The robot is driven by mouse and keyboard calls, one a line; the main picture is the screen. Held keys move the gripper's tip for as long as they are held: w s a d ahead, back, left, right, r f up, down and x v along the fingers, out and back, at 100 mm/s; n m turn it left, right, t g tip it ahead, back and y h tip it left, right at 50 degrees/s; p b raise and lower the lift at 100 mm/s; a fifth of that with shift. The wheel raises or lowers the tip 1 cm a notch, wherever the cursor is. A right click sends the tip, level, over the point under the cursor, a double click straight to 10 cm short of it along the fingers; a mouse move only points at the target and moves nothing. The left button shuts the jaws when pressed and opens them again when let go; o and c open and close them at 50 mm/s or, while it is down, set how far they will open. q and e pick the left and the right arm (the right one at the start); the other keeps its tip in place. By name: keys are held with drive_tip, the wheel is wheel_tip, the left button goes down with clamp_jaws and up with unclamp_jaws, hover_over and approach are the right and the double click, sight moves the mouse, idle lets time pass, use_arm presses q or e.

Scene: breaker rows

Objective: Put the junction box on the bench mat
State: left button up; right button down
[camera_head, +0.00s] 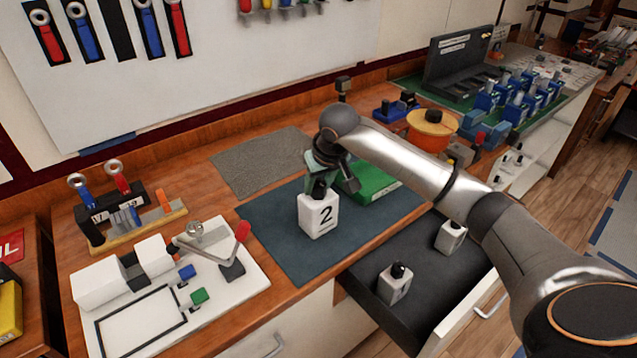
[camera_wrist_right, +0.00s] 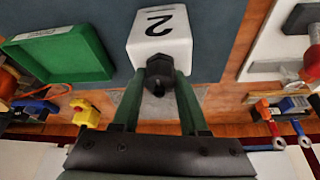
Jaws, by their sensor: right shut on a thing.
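The junction box is a white block (camera_head: 319,217) with a black "2" and a black knob on top. It is upright over the dark blue bench mat (camera_head: 283,254), near the mat's middle. I cannot tell whether its base touches the mat. My right gripper (camera_head: 320,186) is shut on the black knob from above. In the right wrist view the green fingers (camera_wrist_right: 158,88) sit on either side of the knob, and the white box (camera_wrist_right: 160,40) shows beyond it. My left gripper is not in view.
A green tray (camera_head: 378,186) lies on the mat just right of the gripper. An open dark drawer (camera_head: 421,261) holds two similar white boxes, front right. A white board with a clamp (camera_head: 238,270) lies left of the mat. A grey mat (camera_head: 258,163) is behind.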

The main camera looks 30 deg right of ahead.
drive_tip(key=shift+f, duration=0.1)
drive_tip(key=shift+c, duration=2.2)
unclamp_jaws()
drive_tip(key=v, duration=1.2)
